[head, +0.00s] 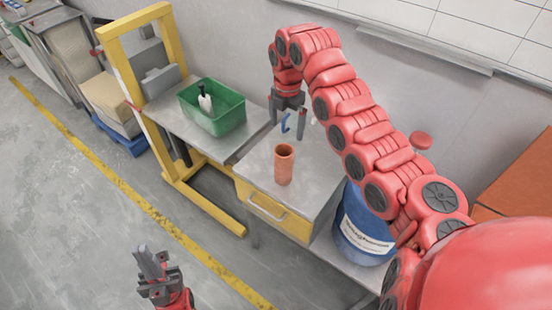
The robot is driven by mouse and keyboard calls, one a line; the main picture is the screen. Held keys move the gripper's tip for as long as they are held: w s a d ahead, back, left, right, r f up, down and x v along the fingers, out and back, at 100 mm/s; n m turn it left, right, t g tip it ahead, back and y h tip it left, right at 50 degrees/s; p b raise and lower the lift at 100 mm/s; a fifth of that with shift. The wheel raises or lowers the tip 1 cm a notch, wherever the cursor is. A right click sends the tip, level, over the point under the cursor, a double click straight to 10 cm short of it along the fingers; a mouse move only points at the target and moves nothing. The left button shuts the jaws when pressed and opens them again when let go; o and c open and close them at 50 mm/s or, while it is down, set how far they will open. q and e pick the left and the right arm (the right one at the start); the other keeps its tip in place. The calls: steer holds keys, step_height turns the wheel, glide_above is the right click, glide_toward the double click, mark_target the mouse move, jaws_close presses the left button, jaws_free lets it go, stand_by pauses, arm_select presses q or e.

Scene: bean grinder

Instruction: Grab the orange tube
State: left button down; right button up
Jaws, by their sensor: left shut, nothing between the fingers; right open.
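The orange tube (284,166) stands upright on the grey metal worktop, its open end up. My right gripper (287,121) is open, pointing down over the worktop behind the tube, apart from it in the picture. A small blue item (285,124) shows between its fingertips; I cannot tell whether it touches them. My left gripper (152,262) is shut and empty at the lower left, over the floor and far from the tube.
A green bin (214,122) with a black-and-white object (205,102) inside stands left on the adjoining bench. A yellow frame (177,105) rises at the bench's left. A blue drum (362,232) stands right of the worktop. A yellow drawer (268,207) is below the tube.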

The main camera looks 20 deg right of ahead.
mark_target(284, 163)
steer(key=f+p, duration=0.1)
steer(key=f, duration=0.2)
steer(key=f+p, duration=0.1)
steer(key=f, duration=0.3)
steer(key=f+p, duration=0.1)
steer(key=f, duration=0.3)
steer(key=shift+s+f, duration=0.2)
steer(key=shift+s, duration=0.05)
steer(key=shift+a+f+p, duration=0.15)
steer(key=shift+f+p, duration=0.4)
steer(key=shift+p, duration=0.15)
step_height(284, 163, down, 4)
steer(key=shift+a+r+p, duration=0.1)
steer(key=shift+a+p, duration=0.05)
steer(key=shift+p, duration=0.55)
steer(key=shift+w+f, duration=0.1)
steer(key=shift+f, duration=0.3)
steer(key=c, duration=1.5)
